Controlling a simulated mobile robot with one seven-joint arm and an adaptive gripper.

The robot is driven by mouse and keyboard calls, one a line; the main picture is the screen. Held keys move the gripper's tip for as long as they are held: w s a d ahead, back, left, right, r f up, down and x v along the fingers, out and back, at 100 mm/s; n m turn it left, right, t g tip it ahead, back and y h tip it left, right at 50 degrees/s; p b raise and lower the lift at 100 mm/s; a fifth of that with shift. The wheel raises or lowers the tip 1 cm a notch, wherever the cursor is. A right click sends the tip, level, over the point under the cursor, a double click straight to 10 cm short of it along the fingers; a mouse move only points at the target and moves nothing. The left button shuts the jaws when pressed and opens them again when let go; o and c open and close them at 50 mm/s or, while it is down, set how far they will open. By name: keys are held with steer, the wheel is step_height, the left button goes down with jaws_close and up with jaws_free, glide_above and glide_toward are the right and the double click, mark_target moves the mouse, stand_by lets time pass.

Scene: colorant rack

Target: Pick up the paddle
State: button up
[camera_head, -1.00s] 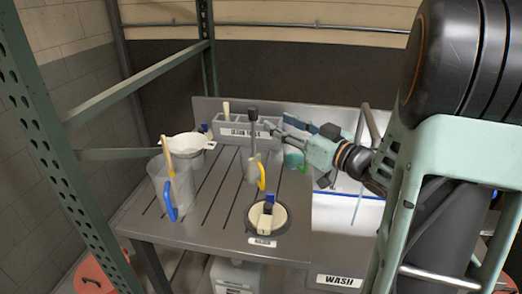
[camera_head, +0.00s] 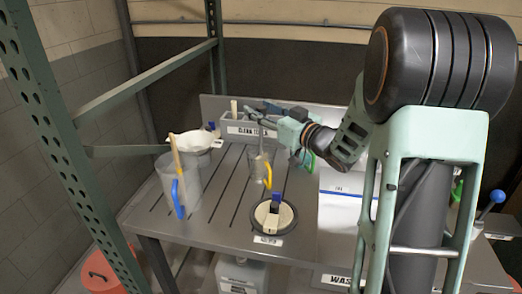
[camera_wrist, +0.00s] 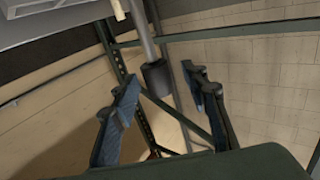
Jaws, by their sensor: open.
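A grey rod with a dark grip, which looks like the paddle (camera_head: 261,139), stands upright in a clear jug with a yellow handle (camera_head: 258,168). My gripper (camera_head: 258,109) is open at the rod's upper end, reaching in from the right. In the wrist view, the paddle's dark grip (camera_wrist: 155,78) lies between the two spread fingers of my gripper (camera_wrist: 160,74), with gaps on both sides. In the head view my fingers partly hide the grip.
A clear pitcher (camera_head: 190,194) with a blue handle and a wooden stick stands to the left. A white bowl (camera_head: 196,150) sits behind it. A labelled rack (camera_head: 244,129) stands at the back. A round-lidded container (camera_head: 288,218) is set in the slatted table's front (camera_head: 218,228).

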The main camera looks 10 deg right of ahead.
jaws_close()
stand_by(0.4)
